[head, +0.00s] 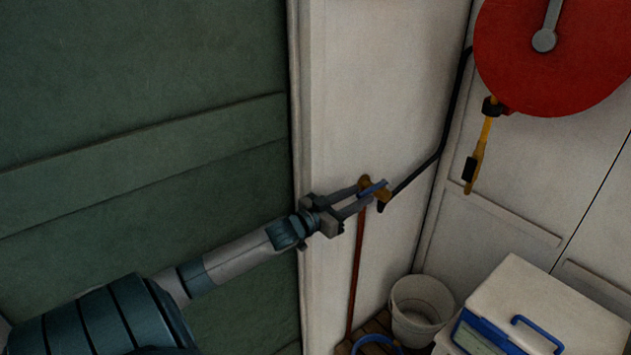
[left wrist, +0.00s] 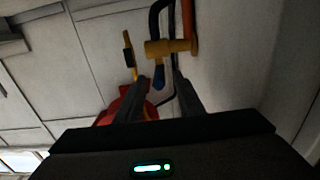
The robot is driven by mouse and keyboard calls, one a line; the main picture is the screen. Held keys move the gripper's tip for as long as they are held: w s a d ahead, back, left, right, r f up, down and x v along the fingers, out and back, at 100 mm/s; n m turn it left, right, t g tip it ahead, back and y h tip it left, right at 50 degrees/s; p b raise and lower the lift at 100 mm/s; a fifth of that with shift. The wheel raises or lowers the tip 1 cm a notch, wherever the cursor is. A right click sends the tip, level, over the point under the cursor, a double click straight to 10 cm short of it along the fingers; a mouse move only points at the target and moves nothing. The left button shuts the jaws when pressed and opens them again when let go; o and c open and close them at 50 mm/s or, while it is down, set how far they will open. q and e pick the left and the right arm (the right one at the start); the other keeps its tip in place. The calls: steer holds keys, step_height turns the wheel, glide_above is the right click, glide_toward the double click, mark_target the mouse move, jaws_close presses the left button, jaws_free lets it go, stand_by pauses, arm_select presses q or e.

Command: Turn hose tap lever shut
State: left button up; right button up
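The hose tap (head: 381,195) is a small brass fitting on the white wall panel, on top of a copper pipe (head: 357,262). Its blue lever (head: 372,188) shows at the fingertips of my left gripper (head: 366,197). In the left wrist view the brass tap body (left wrist: 168,47) lies just beyond the fingertips. The blue lever (left wrist: 159,77) hangs from it between the two fingers of the left gripper (left wrist: 160,82). The fingers stand apart, with a small gap seeming to show on each side of the lever. My right gripper is not in view.
A black hose runs from the tap up to a red reel (head: 555,50), with a yellow nozzle (head: 483,145) hanging below it. A white bucket (head: 420,308) and a white box with a blue handle (head: 540,305) stand below right. A green panel (head: 150,100) fills the left.

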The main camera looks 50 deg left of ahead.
arm_select(q)
steer(key=s+a+b, duration=0.1)
steer(key=s+b, duration=0.2)
steer(key=s, duration=1.1)
steer(key=shift+s+a, duration=0.2)
steer(key=shift+f, duration=0.1)
